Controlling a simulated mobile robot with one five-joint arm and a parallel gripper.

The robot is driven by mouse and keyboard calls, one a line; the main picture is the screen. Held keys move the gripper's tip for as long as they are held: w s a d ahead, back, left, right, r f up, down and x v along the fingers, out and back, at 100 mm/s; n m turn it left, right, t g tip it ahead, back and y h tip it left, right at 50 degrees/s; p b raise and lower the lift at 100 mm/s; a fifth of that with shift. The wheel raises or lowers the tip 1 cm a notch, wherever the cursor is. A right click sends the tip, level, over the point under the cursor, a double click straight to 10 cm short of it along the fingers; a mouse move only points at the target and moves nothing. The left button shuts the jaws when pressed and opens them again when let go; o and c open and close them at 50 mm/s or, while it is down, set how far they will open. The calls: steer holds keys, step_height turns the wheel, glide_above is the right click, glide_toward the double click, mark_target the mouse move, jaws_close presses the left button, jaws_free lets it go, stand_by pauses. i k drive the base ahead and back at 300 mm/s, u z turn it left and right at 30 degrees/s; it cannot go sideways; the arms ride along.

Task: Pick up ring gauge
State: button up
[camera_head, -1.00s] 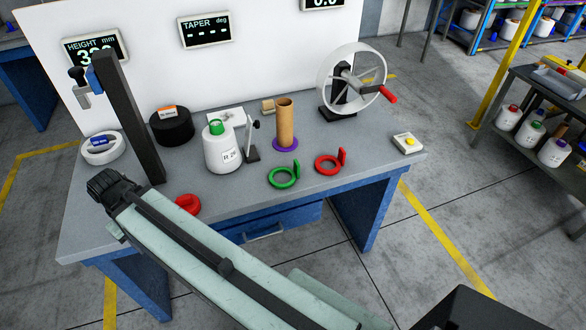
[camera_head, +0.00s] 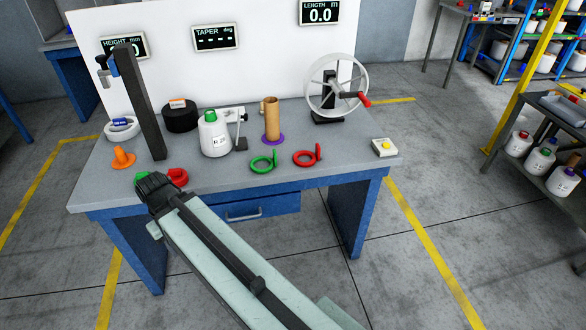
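Two ring gauges lie on the grey workbench (camera_head: 215,190): a green ring with an upright tab (camera_head: 264,163) and a red ring with an upright tab (camera_head: 308,158), to its right near the front edge. Both are fully visible and nothing holds them. My arm reaches up from the bottom of the head view and ends in a dark ribbed joint over the bench's front left. It is left of and well apart from both rings. I see no gripper fingers.
Behind the rings stand a brown tube on a purple base (camera_head: 271,121) and a crank wheel (camera_head: 337,87). A white bottle (camera_head: 215,138) stands left. An orange cone (camera_head: 123,158) and small red piece (camera_head: 177,177) are near my arm.

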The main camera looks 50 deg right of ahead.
mark_target(273, 162)
steer(key=u, duration=0.15)
steer(key=i, duration=0.9)
steer(key=z, duration=0.05)
